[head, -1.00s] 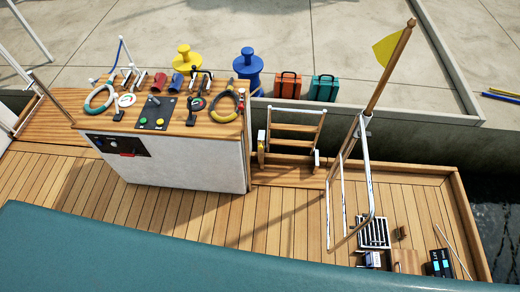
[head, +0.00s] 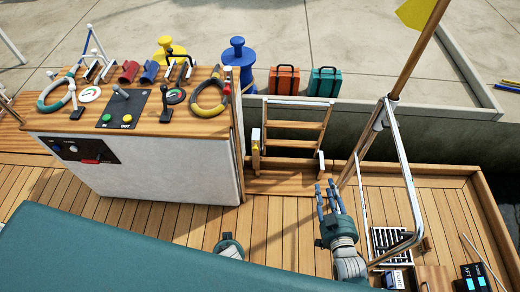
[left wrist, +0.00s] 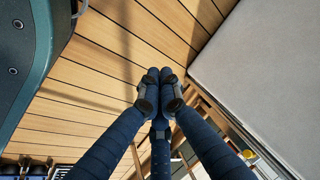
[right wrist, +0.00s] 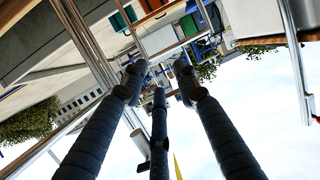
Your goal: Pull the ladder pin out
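The boarding ladder (head: 297,125), with wooden steps and pale rails, stands against the dock wall. A small yellow part (head: 256,135), possibly the ladder pin, is on its left post; a yellow spot also shows low right in the left wrist view (left wrist: 249,153). My right gripper (head: 328,188) is below and right of the ladder, apart from it; in the right wrist view its fingertips (right wrist: 159,68) are spread and empty. My left gripper (left wrist: 160,75) has its fingertips together over the deck, with nothing seen between them. Its fingers are hidden in the head view.
The white console (head: 150,170) with its wooden top of levers and rope coils stands left of the ladder. A bent metal rail (head: 408,180) and a flagpole (head: 420,45) rise right of my right gripper. Deck is clear before the ladder.

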